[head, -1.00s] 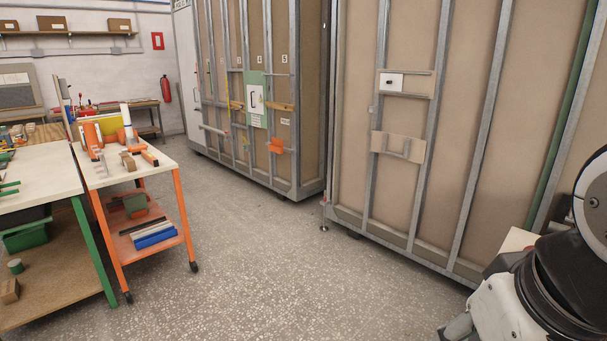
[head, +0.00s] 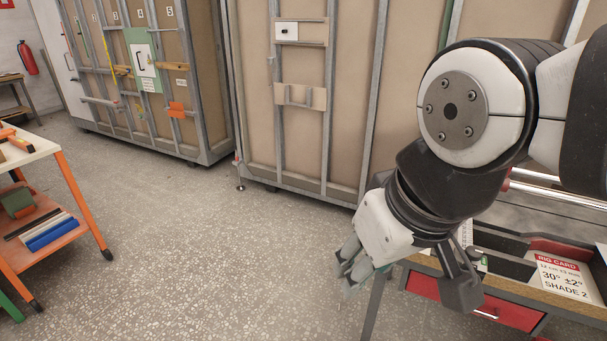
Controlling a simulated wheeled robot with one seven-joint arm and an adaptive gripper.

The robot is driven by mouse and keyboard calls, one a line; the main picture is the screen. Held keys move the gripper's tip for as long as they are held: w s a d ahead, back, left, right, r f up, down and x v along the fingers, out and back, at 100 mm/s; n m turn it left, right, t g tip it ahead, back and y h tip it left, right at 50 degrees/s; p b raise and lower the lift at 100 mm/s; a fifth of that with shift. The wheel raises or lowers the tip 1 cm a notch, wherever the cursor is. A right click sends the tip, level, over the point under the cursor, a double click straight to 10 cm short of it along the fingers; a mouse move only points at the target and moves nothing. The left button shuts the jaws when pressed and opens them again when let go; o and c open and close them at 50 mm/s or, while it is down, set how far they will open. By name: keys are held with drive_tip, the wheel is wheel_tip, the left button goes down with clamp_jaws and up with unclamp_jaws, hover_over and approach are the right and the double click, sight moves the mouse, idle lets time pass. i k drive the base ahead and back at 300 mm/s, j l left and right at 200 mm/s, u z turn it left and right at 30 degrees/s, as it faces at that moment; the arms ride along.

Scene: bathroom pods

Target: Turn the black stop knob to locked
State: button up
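A small white plate with a dark spot (head: 287,30) is fixed high on the framed pod wall at the top middle; it is too small to tell whether the spot is the black stop knob. No other thing in view is clearly that knob. My gripper (head: 352,268) hangs in front of the pod, pointing down and left, well apart from the wall. Its pale fingers are partly seen and touch nothing I can make out. Whether they are open or shut is unclear.
A bench with a red drawer (head: 424,287) and a rig card (head: 563,276) stands close at the lower right, beside my gripper. An orange trolley (head: 75,208) stands at the left. A second pod (head: 203,80) is behind. The speckled floor (head: 190,250) between is clear.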

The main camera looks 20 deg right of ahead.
sight(473, 253)
drive_tip(key=z, duration=1.15)
drive_tip(key=j+z, duration=0.25)
drive_tip(key=j, duration=0.15)
drive_tip(key=j+z, duration=0.25)
drive_tip(key=j, duration=0.2)
